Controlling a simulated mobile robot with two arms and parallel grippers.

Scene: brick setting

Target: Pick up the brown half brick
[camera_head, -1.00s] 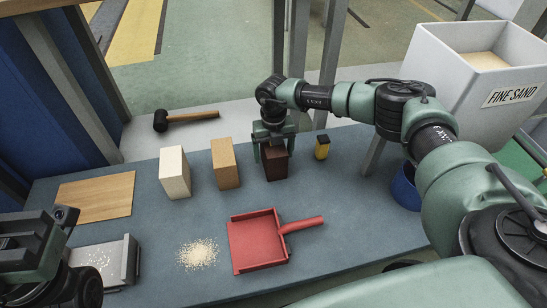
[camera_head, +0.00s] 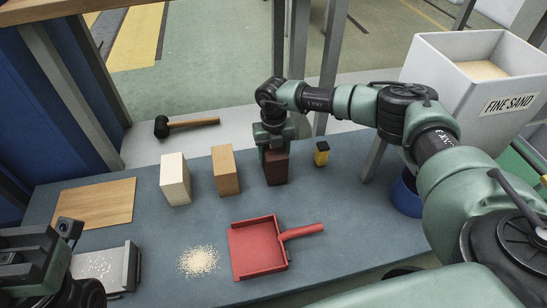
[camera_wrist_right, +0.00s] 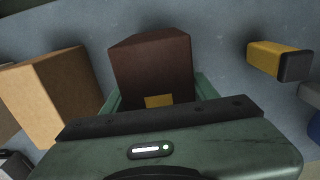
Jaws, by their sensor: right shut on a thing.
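The brown half brick (camera_head: 277,170) stands upright on the blue-grey bench top, right of a tan block (camera_head: 225,171). My right gripper (camera_head: 275,150) reaches down over it from above and is shut on its upper part. In the right wrist view the dark brown brick (camera_wrist_right: 152,65) sits between the two green fingers (camera_wrist_right: 155,92). I cannot tell any gap between the brick and the bench. My left gripper (camera_head: 22,262) is at the lower left, away from the brick, and its fingers do not show clearly.
A cream block (camera_head: 174,180) stands left of the tan one. A small yellow and black item (camera_head: 321,155) is close right of the brick. A red dustpan (camera_head: 257,247) and spilled grains (camera_head: 198,261) lie in front. A FINE SAND bin (camera_head: 440,85) stands at right.

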